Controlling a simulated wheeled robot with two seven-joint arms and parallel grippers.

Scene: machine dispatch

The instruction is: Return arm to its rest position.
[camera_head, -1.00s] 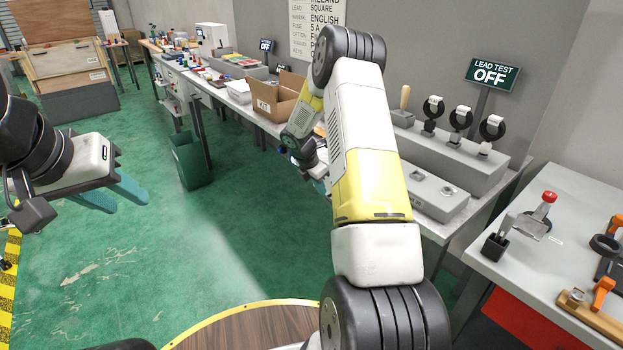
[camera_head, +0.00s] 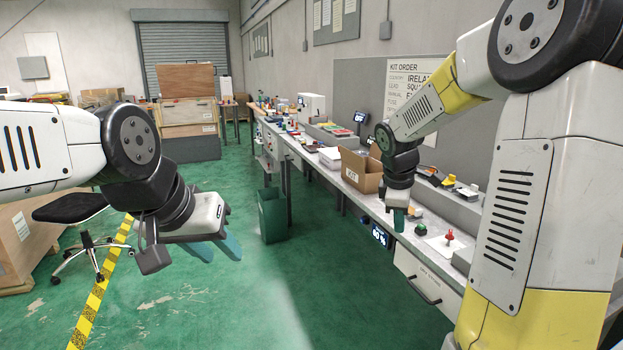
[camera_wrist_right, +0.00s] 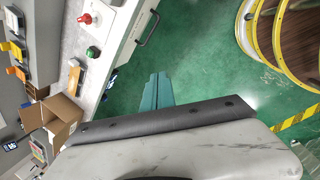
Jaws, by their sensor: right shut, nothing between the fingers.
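My right gripper (camera_head: 398,220) hangs pointing down in front of the long workbench (camera_head: 330,185), near the open cardboard box. In the right wrist view its teal fingers (camera_wrist_right: 157,90) lie together, shut and empty, with green floor behind them. My right arm fills the right side of the head view, bent at a high elbow. My left gripper (camera_head: 217,247) is at the left, over open floor. Its two teal fingers show a gap and nothing between them.
The cardboard kit box (camera_head: 361,172) stands on the bench, with a red-knobbed part (camera_head: 449,236) and a green button (camera_head: 421,229) near its front edge. A green bin (camera_head: 272,215) stands on the floor. An office chair (camera_head: 75,215) is at left. The middle floor is clear.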

